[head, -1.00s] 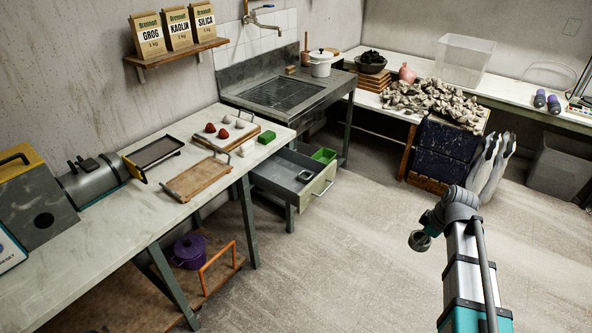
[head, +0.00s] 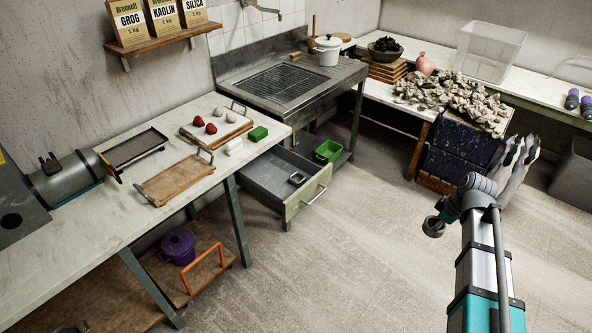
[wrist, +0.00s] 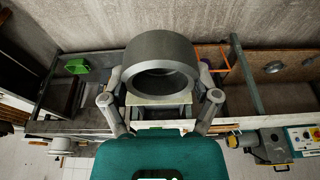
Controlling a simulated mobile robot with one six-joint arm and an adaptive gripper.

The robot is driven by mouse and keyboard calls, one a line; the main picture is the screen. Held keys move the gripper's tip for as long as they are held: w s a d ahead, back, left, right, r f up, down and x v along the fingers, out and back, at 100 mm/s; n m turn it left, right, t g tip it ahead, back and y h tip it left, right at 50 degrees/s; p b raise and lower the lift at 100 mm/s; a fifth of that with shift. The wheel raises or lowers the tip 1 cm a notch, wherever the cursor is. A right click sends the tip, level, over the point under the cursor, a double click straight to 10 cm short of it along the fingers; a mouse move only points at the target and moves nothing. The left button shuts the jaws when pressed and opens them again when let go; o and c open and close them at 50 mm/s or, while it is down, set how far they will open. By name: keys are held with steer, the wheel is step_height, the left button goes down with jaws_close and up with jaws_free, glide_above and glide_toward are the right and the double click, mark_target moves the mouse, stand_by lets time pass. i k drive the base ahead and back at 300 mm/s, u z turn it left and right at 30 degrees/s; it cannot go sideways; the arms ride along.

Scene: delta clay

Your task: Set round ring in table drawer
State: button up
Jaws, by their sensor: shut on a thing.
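A grey round ring (wrist: 160,47) fills the middle of the wrist view, its hole toward the camera. My gripper (wrist: 161,73) is shut on it, one finger on each side. In the head view my gripper (head: 436,225) holds the ring over open floor, right of the drawer and apart from it. The table drawer (head: 307,197) is pulled out below the right end of the left table, with a pale front and a bar handle. A small grey squarish ring-like piece (head: 297,179) lies inside the drawer. The rest of the visible drawer floor is bare.
The left table (head: 95,217) holds a wooden tray (head: 172,180), a green block (head: 258,133) and several balls on a board. A green bin (head: 328,151) stands beyond the drawer. A rubble pile (head: 455,97) lies at the back right. The floor before the drawer is clear.

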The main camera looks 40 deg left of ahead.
mark_target(282, 195)
steer(key=i, duration=2.25)
steer(key=u, duration=2.35)
